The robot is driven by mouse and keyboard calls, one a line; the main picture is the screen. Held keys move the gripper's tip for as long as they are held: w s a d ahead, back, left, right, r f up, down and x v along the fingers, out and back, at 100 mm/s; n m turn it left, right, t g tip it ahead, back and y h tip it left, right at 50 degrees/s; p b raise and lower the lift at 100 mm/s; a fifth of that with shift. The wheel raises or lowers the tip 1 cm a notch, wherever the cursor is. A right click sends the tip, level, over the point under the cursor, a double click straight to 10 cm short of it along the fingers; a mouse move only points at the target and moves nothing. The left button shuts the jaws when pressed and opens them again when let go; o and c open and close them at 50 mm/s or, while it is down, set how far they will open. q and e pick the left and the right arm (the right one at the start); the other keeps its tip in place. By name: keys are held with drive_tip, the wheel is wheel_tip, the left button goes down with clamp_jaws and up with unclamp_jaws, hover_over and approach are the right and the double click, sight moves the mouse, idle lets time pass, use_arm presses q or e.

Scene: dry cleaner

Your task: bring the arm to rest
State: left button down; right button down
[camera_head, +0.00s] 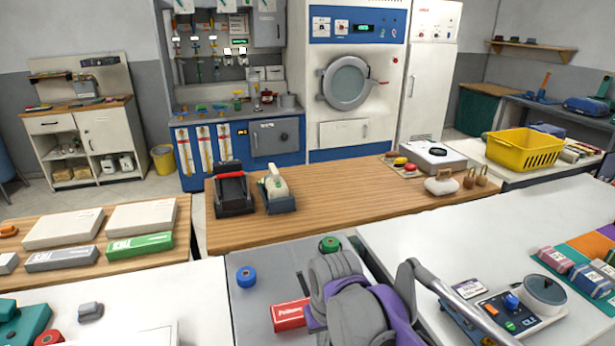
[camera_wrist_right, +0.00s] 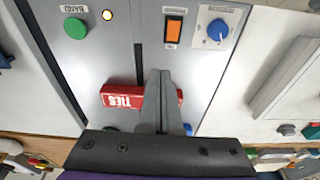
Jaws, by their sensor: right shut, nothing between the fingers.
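My right arm (camera_head: 352,305), grey and purple, reaches in from the bottom edge of the head view, over the grey panel. Its fingertips cannot be made out there. In the right wrist view, my right gripper (camera_wrist_right: 160,75) has its fingers together with nothing between them. A red box (camera_wrist_right: 122,96) lettered "TIES" lies behind the fingers, which partly cover it. I cannot tell if they touch it. In the head view, a red box (camera_head: 290,315) lies just left of my arm. My left gripper is not in view.
The grey panel holds a green button (camera_wrist_right: 75,28), an orange switch (camera_wrist_right: 173,32) and a blue knob (camera_wrist_right: 218,30). A wooden counter (camera_head: 340,215) and a yellow basket (camera_head: 525,150) lie beyond.

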drive_tip(key=s+d+f+m+t+p, duration=0.1)
drive_tip(key=s+d+f, duration=0.2)
drive_tip(key=s+d, duration=0.4)
drive_tip(key=s+d+f+m+t+p, duration=0.2)
drive_tip(key=s+d, duration=0.5)
drive_tip(key=s, duration=0.2)
drive_tip(key=shift+s+d+f+t, duration=0.2)
drive_tip(key=shift+d+f+t, duration=0.1)
drive_tip(key=shift+f, duration=0.1)
idle(1.0)
